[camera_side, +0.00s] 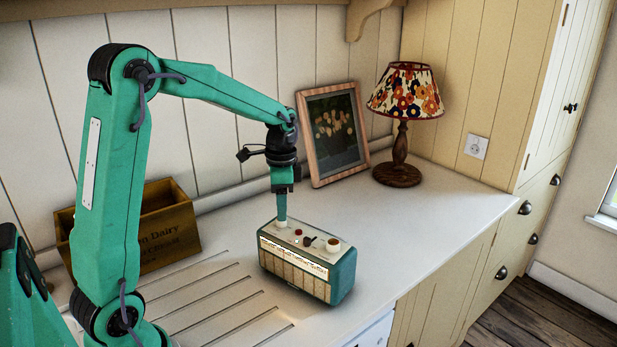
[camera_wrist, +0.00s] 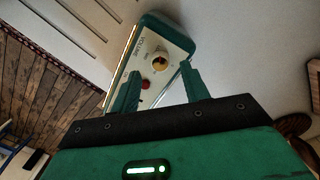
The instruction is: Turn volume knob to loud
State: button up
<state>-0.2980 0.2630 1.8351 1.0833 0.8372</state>
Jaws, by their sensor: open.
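A green radio (camera_side: 335,282) with a cream top panel stands on the counter. At the left end of its top is a pale round knob (camera_side: 282,225). In the wrist view this knob (camera_wrist: 160,62) shows a yellowish-dark face, with lettering that seems to read VOLUME beside it. My gripper (camera_side: 281,214) points straight down over the knob. In the wrist view my gripper (camera_wrist: 161,72) is open, with one finger on each side of the knob. I cannot tell whether the fingers touch it. The knob's pointer is too small to read.
Beside the knob on the radio's top are a red button (camera_side: 298,232), a dark lever (camera_side: 309,240) and a brown-topped knob (camera_side: 333,244). A wooden crate (camera_side: 172,240), picture frame (camera_side: 335,135) and lamp (camera_side: 398,160) stand behind. The counter (camera_side: 430,210) to the right is clear.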

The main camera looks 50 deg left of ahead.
jog(key=shift+w+r, duration=0.1)
jog(key=shift+r, duration=2.3)
jog(key=shift+r, duration=0.1)
jog(key=shift+s+d+r, duration=0.2)
jog(key=shift+s+d, duration=0.05)
jog(key=s+d+r+n+t, duration=0.1)
jog(key=s+d+n+t, duration=0.2)
jog(key=s+d, duration=0.3)
jog(key=s+d+r+n+t, duration=0.2)
jog(key=s+d, duration=0.3)
jog(key=s, duration=0.6)
jog(key=shift+d+n+t, duration=0.35)
jog(key=shift+n+t, duration=0.15)
jog(key=shift+n, duration=0.1)
jog(key=shift+s, duration=0.1)
